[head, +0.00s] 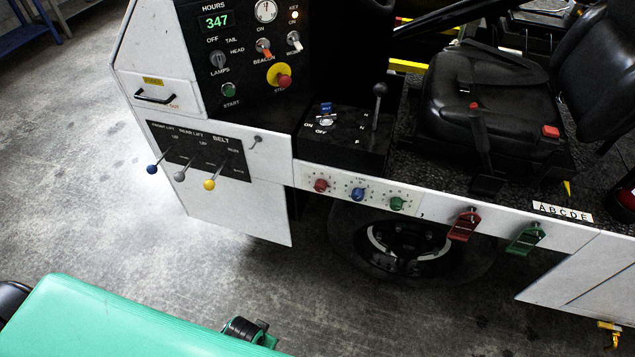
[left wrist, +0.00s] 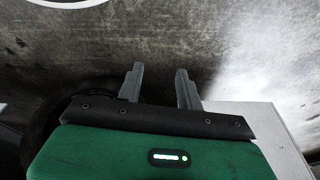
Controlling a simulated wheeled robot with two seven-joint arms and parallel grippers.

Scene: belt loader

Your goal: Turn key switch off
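The key switch (head: 326,120) is a small silver piece on the black console beside the seat, with ON and OFF lettered next to it and a blue tag at its top. Its exact turn is too small to tell. The amber KEY ON lamp (head: 294,14) on the upright panel is lit. My left gripper (left wrist: 160,88) shows in the left wrist view, its two grey fingers apart with nothing between them, above bare concrete floor. It is not on the key switch. My right gripper is in neither view.
A black lever (head: 378,105) stands just right of the key switch. Blue, grey and yellow-knobbed levers (head: 209,184) stick out of the white side panel. Coloured knobs (head: 358,194) and red and green latches (head: 463,225) line the sill. The seat (head: 480,90) is at right. Floor in front is clear.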

